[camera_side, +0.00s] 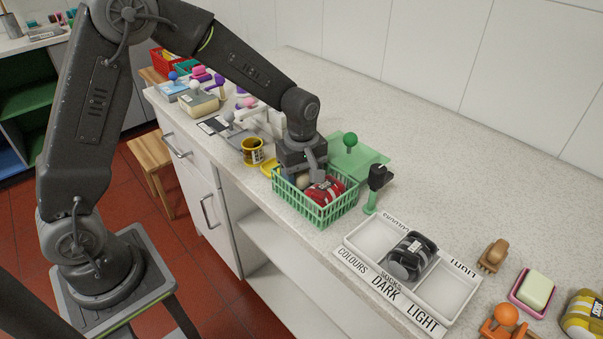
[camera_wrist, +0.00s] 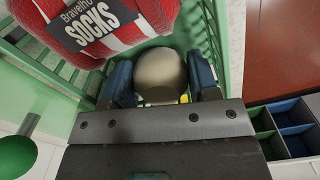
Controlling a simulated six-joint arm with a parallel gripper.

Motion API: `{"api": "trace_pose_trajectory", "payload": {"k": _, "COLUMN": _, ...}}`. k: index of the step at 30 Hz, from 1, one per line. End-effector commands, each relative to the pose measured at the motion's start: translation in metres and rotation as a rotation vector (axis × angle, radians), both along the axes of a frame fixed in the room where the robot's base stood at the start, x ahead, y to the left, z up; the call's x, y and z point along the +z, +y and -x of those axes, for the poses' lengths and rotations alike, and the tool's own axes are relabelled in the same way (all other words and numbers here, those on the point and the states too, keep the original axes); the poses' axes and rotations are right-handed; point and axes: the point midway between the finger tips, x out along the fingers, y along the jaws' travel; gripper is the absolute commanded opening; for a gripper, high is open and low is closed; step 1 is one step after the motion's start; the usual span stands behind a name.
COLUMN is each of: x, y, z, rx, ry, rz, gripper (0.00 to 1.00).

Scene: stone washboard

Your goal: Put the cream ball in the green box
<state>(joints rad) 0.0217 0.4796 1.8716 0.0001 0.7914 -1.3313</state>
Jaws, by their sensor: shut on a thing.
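The cream ball (camera_wrist: 161,75) sits between the two fingertips of my gripper (camera_wrist: 163,82) in the wrist view, and the fingers are shut on it. In the side view the ball (camera_side: 303,181) shows small below my gripper (camera_side: 306,172), partly hidden. The green box (camera_side: 321,215) is a slatted basket on the counter near its front edge. My gripper reaches down into its left part, with the ball inside the rim. Whether the ball touches the basket floor I cannot tell.
A red striped sock bundle (camera_side: 325,192) lies in the basket beside the ball; it also shows in the wrist view (camera_wrist: 95,25). A green ball-topped stand (camera_side: 350,141) is behind, and a dark-topped green post (camera_side: 377,180) stands right. A white sorting tray (camera_side: 456,285) lies further right.

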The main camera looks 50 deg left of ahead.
Motion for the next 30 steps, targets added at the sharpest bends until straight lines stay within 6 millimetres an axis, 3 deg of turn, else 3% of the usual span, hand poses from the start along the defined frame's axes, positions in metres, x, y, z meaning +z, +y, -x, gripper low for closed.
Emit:
{"api": "trace_pose_trajectory", "payload": {"k": 10, "x": 0.000, "y": 0.000, "z": 0.000, "rx": 0.000, "ry": 0.001, "rz": 0.000, "gripper": 0.84}}
{"api": "trace_pose_trajectory", "payload": {"k": 17, "x": 0.010, "y": 0.000, "z": 0.000, "rx": -0.001, "ry": 0.001, "rz": 0.000, "gripper": 0.84}}
{"api": "trace_pose_trajectory", "payload": {"k": 30, "x": 0.101, "y": 0.000, "z": -0.001, "rx": 0.001, "ry": -0.007, "rz": 0.001, "gripper": 0.84}}
